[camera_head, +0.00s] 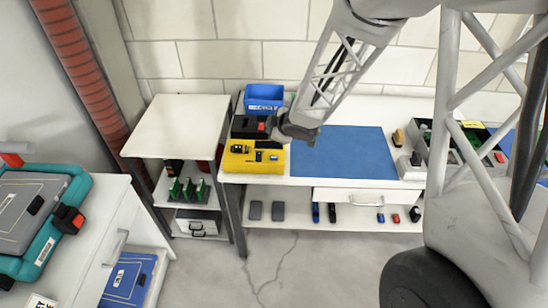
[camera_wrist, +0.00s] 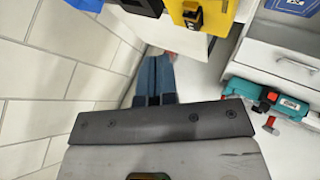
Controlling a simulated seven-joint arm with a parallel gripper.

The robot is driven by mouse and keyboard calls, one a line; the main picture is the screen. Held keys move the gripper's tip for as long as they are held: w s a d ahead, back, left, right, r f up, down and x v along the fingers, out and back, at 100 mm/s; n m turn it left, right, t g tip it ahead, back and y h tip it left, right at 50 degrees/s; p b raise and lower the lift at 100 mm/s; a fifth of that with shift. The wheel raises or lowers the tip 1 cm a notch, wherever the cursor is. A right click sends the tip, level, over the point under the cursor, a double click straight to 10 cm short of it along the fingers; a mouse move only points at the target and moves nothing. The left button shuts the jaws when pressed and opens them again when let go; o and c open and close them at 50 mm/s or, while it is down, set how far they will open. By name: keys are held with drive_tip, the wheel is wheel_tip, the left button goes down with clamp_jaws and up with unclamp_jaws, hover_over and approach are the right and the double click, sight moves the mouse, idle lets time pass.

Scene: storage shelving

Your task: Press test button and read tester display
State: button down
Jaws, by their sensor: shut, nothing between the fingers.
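A yellow unit (camera_head: 254,163) with black parts on top lies at the left end of the workbench, probably the tester. It also shows at the top of the wrist view (camera_wrist: 228,14). No display reading or test button can be made out. A black box with a red part (camera_head: 241,128) sits just behind it. My gripper (camera_wrist: 154,66) is shut and empty, its two blue-grey fingers side by side. In the head view my wrist is over the bench by the right side of the black box; the fingertips cannot be made out there. Contact is not visible.
A blue bin (camera_head: 264,92) stands at the back of the bench. A blue mat (camera_head: 342,151) lies bare to the right. A grey divided tray (camera_head: 438,150) is farther right. A white shelf unit (camera_head: 178,124) stands left, and a teal case (camera_head: 81,184) nearer left.

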sight(273, 159)
drive_tip(key=shift+f, duration=0.1)
drive_tip(key=shift+f, duration=4.3)
drive_tip(key=shift+f, duration=0.8)
drive_tip(key=shift+r, duration=0.8)
drive_tip(key=shift+r, duration=0.1)
idle(0.3)
drive_tip(key=shift+r, duration=2.45)
